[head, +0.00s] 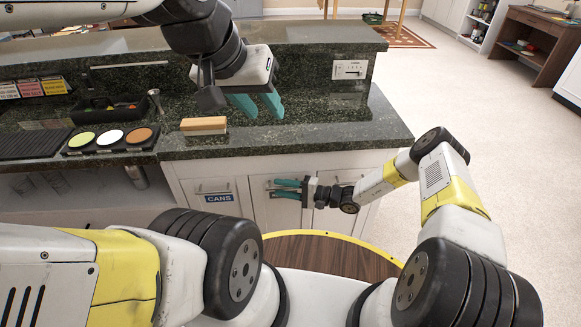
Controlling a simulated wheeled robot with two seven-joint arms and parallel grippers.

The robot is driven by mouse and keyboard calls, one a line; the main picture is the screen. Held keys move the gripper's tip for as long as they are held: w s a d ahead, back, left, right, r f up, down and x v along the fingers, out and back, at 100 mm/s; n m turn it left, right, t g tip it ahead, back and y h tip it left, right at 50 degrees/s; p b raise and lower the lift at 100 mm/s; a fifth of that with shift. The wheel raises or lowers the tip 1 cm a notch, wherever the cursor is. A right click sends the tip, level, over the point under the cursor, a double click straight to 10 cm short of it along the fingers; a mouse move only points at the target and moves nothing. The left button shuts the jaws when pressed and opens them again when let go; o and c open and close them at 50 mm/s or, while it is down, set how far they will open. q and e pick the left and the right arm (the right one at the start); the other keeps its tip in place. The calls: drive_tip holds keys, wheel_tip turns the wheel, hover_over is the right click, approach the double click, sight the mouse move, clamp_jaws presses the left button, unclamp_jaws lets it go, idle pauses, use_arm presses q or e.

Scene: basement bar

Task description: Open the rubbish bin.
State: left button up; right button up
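The rubbish bin appears to be part of the white cabinet front under the counter. One panel (215,187) there carries a blue "CANS" label (218,198) and a handle strip. A second panel (279,215) is to its right, partly hidden by my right gripper (275,188). The panels look shut. My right gripper has its teal fingers apart, pointing left, in front of the second panel's upper part. I cannot tell whether it touches a handle there. My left gripper (258,106) hangs above the granite counter with its teal fingers apart and nothing between them.
The dark granite counter (330,125) bears a wooden-topped block (204,125), a tray of coloured bowls (110,138) and a black caddy (108,108). A wall socket (349,69) is on the raised back. Open pale floor (470,130) lies to the right.

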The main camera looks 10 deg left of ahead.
clamp_jaws()
idle(1.3)
